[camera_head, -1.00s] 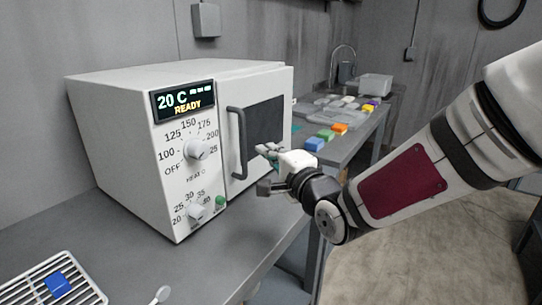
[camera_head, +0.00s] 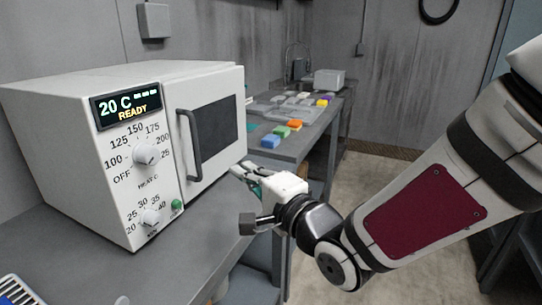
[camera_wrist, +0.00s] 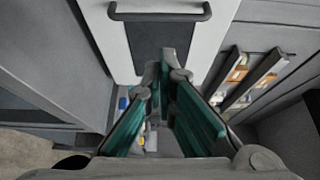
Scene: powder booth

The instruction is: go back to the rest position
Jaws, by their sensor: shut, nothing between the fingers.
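My gripper (camera_head: 245,198) is in front of the oven's lower right side in the head view, apart from the door. In the wrist view my gripper (camera_wrist: 166,68) shows its teal-padded fingers, with the tips together and nothing held between them. The white oven (camera_head: 60,115) stands on the grey bench, its display reading 20 C READY. Its door is closed, with a dark window and a grey handle (camera_head: 189,145). The handle also shows at the top of the wrist view (camera_wrist: 160,13), beyond the fingertips.
The grey bench (camera_head: 130,275) runs below the oven. A white rack (camera_head: 20,290) is cut off at the lower left. A farther table holds several coloured blocks, one blue (camera_head: 271,141), and a pale bin (camera_head: 329,79). Open floor (camera_head: 385,190) lies to the right.

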